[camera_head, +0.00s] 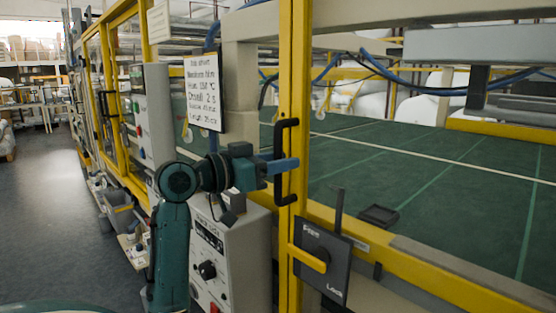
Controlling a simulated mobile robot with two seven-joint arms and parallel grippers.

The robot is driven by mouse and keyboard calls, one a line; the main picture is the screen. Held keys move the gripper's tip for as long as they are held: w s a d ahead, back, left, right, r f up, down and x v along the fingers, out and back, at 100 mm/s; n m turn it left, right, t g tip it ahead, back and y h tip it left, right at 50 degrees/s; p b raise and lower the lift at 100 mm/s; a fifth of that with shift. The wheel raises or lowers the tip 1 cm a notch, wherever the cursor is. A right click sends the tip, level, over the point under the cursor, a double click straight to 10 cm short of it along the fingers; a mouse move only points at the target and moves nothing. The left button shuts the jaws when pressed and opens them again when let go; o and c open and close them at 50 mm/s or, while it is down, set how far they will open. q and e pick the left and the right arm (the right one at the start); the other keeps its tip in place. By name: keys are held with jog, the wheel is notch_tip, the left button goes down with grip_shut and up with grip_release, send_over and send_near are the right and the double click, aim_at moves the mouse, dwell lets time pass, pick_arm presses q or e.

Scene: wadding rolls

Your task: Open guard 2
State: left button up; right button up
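A yellow guard post (295,60) stands upright in the middle of the view, with a black C-shaped handle (279,138) on it. I cannot read a number on this guard. My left gripper (285,166) is at the middle of the handle, its blue-grey fingers pointing right across the bar. The near finger hides part of the handle, so I cannot tell whether the fingers grip it. A black latch plate (335,270) with a yellow lever (308,258) sits low beside the post. My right gripper is out of view.
A grey control box (237,252) with a knob stands just below my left gripper. A sign with printed text (202,92) hangs above my arm. A green machine bed (440,190) lies behind a yellow rail. The floor (40,200) at left is open.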

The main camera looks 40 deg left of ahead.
pick_arm(q)
jog(key=shift+c, duration=0.4)
grip_shut()
jog(key=shift+s, duration=0.1)
